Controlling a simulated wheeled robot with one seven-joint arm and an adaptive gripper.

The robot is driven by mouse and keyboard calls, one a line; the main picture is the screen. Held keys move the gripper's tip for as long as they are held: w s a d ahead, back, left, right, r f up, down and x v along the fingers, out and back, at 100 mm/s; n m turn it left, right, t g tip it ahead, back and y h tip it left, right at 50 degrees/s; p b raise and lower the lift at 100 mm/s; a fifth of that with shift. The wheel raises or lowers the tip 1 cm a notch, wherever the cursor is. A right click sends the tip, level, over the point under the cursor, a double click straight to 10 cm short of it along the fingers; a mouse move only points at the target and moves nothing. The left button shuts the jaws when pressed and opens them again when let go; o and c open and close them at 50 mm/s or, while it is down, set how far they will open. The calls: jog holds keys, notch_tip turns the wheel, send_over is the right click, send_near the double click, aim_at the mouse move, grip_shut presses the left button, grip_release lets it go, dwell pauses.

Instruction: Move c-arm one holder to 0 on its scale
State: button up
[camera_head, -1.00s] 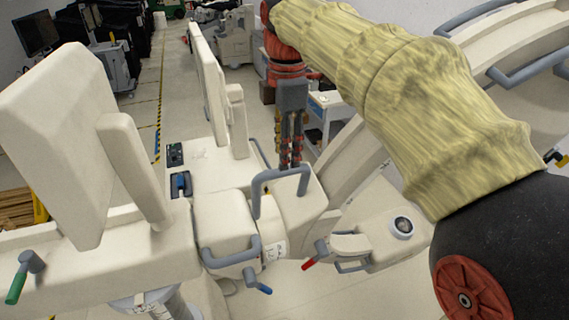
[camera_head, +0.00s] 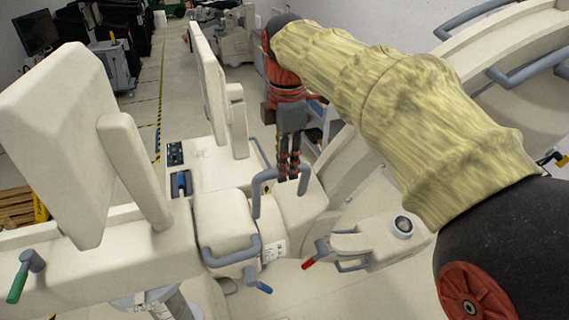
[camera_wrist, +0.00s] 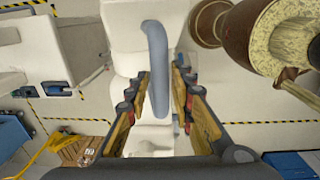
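The c-arm holder is a beige block (camera_head: 298,208) with a grey loop handle (camera_head: 256,198) on top, in the middle of the head view. A small label with dark marks (camera_head: 274,249), which may be its scale, is on the joint below; its figures are too small to read. My gripper (camera_head: 289,178) points down at the handle's top bar. In the wrist view my gripper (camera_wrist: 161,76) is open, with one finger on each side of the grey handle (camera_wrist: 155,42). Gaps show between the bar and both fingers. Contact is not visible.
A second grey handle (camera_head: 232,257) and a blue-tipped lever (camera_head: 258,281) are just left and below. A red-tipped lever (camera_head: 316,256) is at the right. Beige monitors (camera_head: 55,140) stand at the left, and the curved c-arm (camera_head: 350,150) rises at the right.

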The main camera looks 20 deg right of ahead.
grip_shut()
jog(key=shift+w, duration=0.1)
dwell(0.5)
